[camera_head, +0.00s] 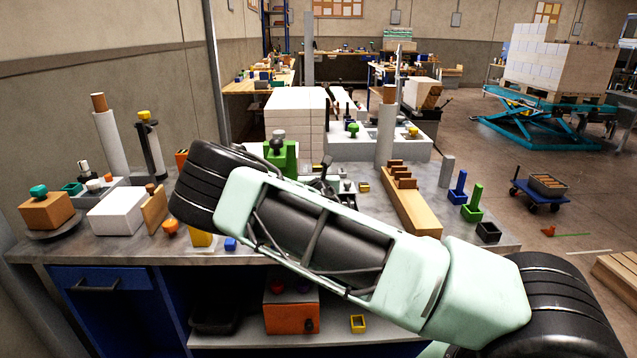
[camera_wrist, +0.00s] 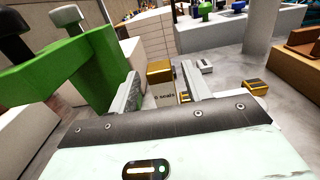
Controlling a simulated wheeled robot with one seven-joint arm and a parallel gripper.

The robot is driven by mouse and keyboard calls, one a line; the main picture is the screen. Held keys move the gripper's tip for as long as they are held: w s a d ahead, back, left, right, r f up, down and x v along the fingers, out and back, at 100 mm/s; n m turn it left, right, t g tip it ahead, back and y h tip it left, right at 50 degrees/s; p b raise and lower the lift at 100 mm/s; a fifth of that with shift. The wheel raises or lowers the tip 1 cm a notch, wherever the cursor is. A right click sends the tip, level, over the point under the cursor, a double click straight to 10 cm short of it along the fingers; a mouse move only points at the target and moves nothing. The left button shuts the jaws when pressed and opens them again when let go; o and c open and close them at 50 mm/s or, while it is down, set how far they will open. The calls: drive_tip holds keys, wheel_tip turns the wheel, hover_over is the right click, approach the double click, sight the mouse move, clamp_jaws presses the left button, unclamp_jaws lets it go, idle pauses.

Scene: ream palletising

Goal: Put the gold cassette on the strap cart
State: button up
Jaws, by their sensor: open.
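My gripper (camera_wrist: 162,84) is open, its two grey fingers apart, low over the grey bench. A gold box-shaped block (camera_wrist: 159,71) shows just beyond and between the fingertips, apparently untouched; it looks like the gold cassette. A second gold block with dark sides (camera_wrist: 254,87) lies on the bench to the right, also visible in the head view (camera_head: 363,187); I cannot be sure which is the cassette. My arm hides part of the bench.
A green stand (camera_wrist: 75,75) rises close left of my gripper. White stacked reams (camera_head: 296,115) and a white roll (camera_head: 386,130) stand behind. A wooden rack (camera_head: 410,205), blue holder (camera_head: 458,190) and green holder (camera_head: 473,206) occupy the bench's right. Floor around the cart is mostly clear.

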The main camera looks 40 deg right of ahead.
drive_tip(key=b+v, duration=0.1)
drive_tip(key=v, duration=0.8)
drive_tip(key=shift+s+a, duration=0.2)
drive_tip(key=shift+s, duration=0.15)
